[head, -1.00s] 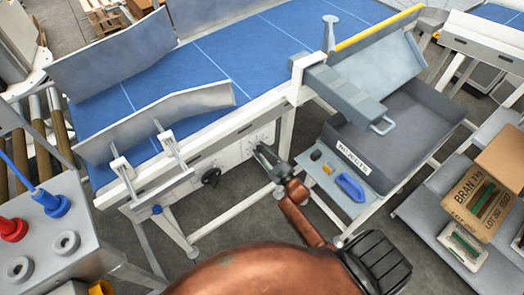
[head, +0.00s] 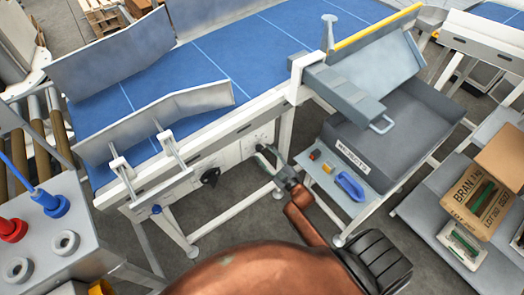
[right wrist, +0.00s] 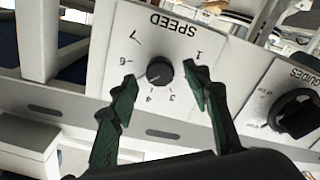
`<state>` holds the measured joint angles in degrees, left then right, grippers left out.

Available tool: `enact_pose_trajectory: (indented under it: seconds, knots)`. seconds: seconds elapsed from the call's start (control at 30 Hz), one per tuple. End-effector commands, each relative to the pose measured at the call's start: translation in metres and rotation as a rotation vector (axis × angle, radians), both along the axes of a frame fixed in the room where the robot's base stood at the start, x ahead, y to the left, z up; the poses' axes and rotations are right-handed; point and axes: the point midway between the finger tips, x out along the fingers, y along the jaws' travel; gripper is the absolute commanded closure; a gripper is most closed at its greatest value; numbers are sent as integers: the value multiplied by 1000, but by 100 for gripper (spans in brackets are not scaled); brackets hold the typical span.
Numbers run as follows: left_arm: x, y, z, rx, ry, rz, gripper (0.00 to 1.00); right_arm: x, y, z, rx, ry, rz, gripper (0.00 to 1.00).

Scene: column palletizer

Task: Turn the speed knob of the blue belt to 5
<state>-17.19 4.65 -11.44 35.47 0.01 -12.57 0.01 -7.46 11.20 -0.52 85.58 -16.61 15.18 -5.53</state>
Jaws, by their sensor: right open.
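The speed knob (right wrist: 160,71) is a small black round knob on a white panel (right wrist: 185,22) marked SPEED, upside down in the right wrist view. A pale mark on the knob points to the lower left, near the 4 and the hidden 5. My right gripper (right wrist: 162,76) is open, one green finger on each side of the knob, with gaps visible; depth is hard to tell. In the head view my right gripper (head: 268,158) is at the panel below the blue belt (head: 200,62) and hides the knob. My left gripper is not in view.
A larger black GUIDES knob (right wrist: 296,112) sits right of the speed panel in the right wrist view. A side shelf (head: 325,181) with a blue-handled item stands right of my gripper in the head view. A grey bin (head: 400,140) is beyond it.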

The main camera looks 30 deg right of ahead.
Motion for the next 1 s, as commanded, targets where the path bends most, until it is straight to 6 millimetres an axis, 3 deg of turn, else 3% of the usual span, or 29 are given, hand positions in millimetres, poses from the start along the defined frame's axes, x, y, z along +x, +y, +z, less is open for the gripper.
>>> enact_pose_trajectory:
  seconds: [0.2, 0.4, 0.6, 1.0]
  knots:
    - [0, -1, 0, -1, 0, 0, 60, -49, -4, -1, 0, 4, -1, 56]
    - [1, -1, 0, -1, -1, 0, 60, -78, -6, -1, 0, 2, -1, 56]
    - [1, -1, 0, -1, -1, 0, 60, -87, -7, 0, -1, 0, 0, 56]
    - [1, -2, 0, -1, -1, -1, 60, -87, -7, 0, -1, 0, 0, 56]
